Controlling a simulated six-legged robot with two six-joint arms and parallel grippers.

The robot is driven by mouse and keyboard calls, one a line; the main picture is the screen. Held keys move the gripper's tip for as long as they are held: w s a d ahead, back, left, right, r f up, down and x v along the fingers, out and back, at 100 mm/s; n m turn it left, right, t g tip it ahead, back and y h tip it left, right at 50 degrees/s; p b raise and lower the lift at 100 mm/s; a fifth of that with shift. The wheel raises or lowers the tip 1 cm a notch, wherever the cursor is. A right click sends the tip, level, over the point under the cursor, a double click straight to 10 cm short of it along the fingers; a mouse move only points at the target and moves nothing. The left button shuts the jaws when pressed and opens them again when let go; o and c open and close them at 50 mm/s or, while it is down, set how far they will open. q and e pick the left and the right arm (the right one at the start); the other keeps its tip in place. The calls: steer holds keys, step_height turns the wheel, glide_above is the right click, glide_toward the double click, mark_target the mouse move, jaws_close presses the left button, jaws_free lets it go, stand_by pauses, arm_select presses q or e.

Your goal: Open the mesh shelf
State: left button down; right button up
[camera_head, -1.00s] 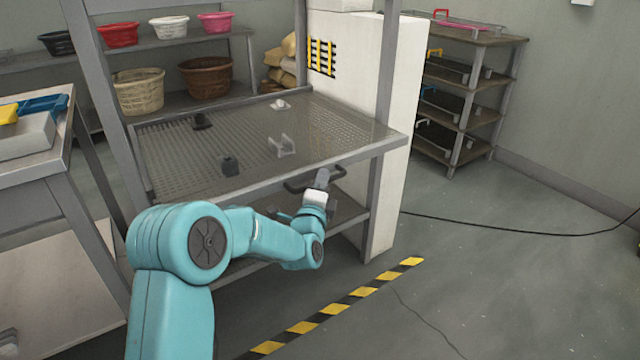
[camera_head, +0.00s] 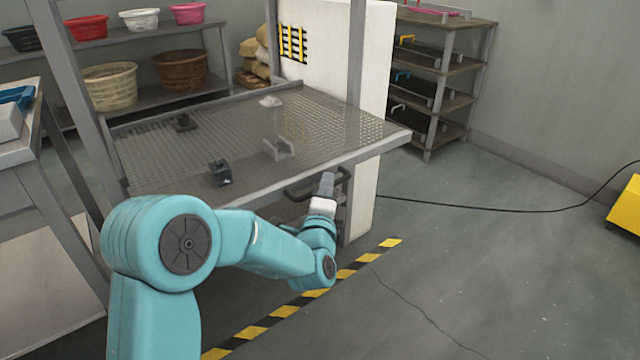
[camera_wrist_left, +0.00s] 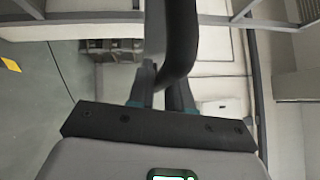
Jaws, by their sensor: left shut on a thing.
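The mesh shelf (camera_head: 230,130) is a grey perforated pull-out tray in a metal frame. Its front edge stands out past the right front post in the head view. Its dark bar handle (camera_head: 304,187) hangs under the front edge. My left gripper (camera_head: 328,182) is at the right end of this handle, below the shelf. In the left wrist view, the fingers (camera_wrist_left: 160,88) are shut on the curved dark handle (camera_wrist_left: 181,42). Part of the handle is hidden by the gripper. My right gripper is not in view.
Small fixtures, a dark one (camera_head: 220,172) and a pale one (camera_head: 278,147), sit on the mesh. A white cabinet (camera_head: 372,90) stands at the right. Striped floor tape (camera_head: 285,311) runs in front. A black cable (camera_head: 480,205) crosses open floor, with a yellow object (camera_head: 628,205) at the right.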

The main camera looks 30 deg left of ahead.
arm_select(q)
steer(key=shift+d, duration=0.1)
steer(key=c, duration=1.1)
jaws_free()
steer(key=shift+c, duration=0.2)
steer(key=shift+s+f, duration=0.1)
